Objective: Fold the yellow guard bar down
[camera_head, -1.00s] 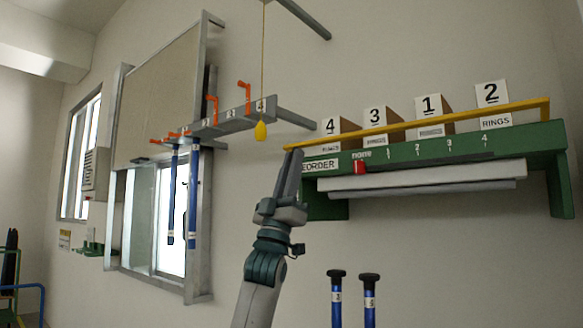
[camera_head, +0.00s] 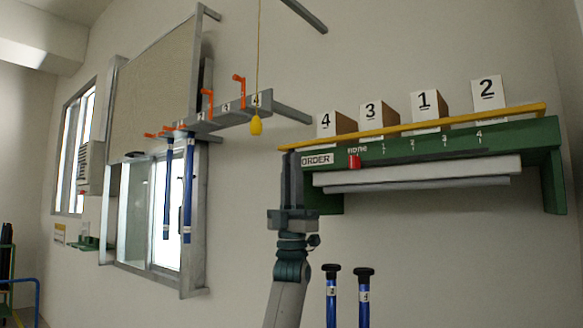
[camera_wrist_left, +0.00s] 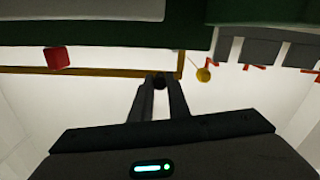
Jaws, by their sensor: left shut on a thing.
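The yellow guard bar (camera_head: 420,127) runs along the front of the green shelf (camera_head: 400,158), across the lower part of the numbered boxes. It also shows in the left wrist view (camera_wrist_left: 100,72), with its bent end near my fingertips. My left gripper (camera_head: 291,154) is at the bar's left end. In the left wrist view the fingers (camera_wrist_left: 160,84) are close together at the bar near its corner, shut on it. The exact contact is dark and small. My right gripper is in neither view.
Boxes marked 4 (camera_head: 326,124), 3 (camera_head: 372,115), 1 (camera_head: 424,105) and 2 (camera_head: 488,92) stand on the shelf. A red slider (camera_head: 354,161) sits at "none". A yellow pull knob (camera_head: 256,125) hangs left. Blue rods (camera_head: 331,300) stand below.

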